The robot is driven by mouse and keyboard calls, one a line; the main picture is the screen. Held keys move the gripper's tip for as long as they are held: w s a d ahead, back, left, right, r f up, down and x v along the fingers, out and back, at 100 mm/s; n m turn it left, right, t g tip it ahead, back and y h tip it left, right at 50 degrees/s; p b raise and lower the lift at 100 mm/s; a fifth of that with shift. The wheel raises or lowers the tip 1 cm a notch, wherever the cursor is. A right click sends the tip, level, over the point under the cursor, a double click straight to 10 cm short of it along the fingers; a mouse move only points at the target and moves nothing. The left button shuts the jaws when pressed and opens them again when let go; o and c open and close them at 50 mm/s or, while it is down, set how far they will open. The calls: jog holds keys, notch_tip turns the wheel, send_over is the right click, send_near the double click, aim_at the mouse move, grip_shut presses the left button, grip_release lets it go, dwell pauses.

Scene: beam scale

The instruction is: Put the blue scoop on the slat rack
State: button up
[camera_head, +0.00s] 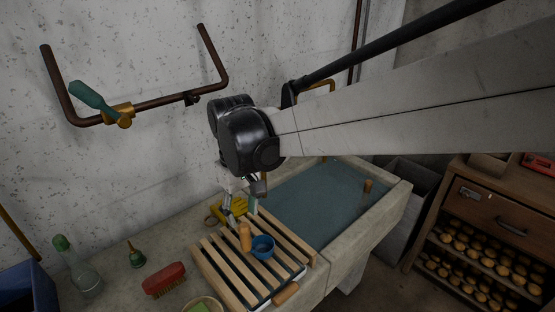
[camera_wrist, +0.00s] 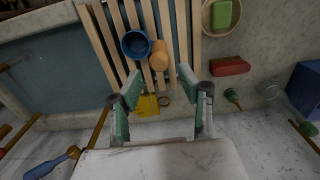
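The blue scoop (camera_head: 263,248) is a round blue cup with a light wooden handle (camera_head: 245,237) beside it. It rests on the slats of the wooden slat rack (camera_head: 222,272). In the wrist view the blue scoop (camera_wrist: 135,44) shows its open top, with the handle (camera_wrist: 159,55) to its right. My gripper (camera_head: 240,214) is just above and behind the handle in the head view. In the wrist view my gripper (camera_wrist: 161,92) has its two green-padded fingers wide apart with nothing between them. The fingers appear clear of the scoop.
A sink basin (camera_head: 318,205) of blue-grey water lies right of the rack. A yellow object (camera_head: 215,210) sits behind the rack, close to my fingers. A red brush (camera_head: 164,280), a bowl with green soap (camera_head: 202,306) and a glass bottle (camera_head: 80,270) stand left and front.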

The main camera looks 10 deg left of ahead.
jog(key=shift+d+r, duration=0.1)
jog(key=shift+r, duration=0.2)
jog(key=s+d+r+m+t+y, duration=0.1)
jog(key=s+d+r+m+t, duration=0.15)
jog(key=d, duration=1.05)
jog(key=s+d+r+m+t, duration=0.2)
jog(key=s+d+r+m, duration=0.15)
jog(key=d, duration=0.95)
jog(key=s+d+f+m+t+h, duration=0.1)
jog(key=s+d+f+m+t, duration=0.1)
jog(key=s+d, duration=0.4)
jog(key=d+m, duration=0.1)
jog(key=d, duration=0.2)
jog(key=shift+s+f+m+t, duration=0.15)
jog(key=shift+m+t, duration=0.2)
jog(key=shift+m, duration=0.05)
notch_tip(320, 180, down, 3)
jog(key=b, duration=0.3)
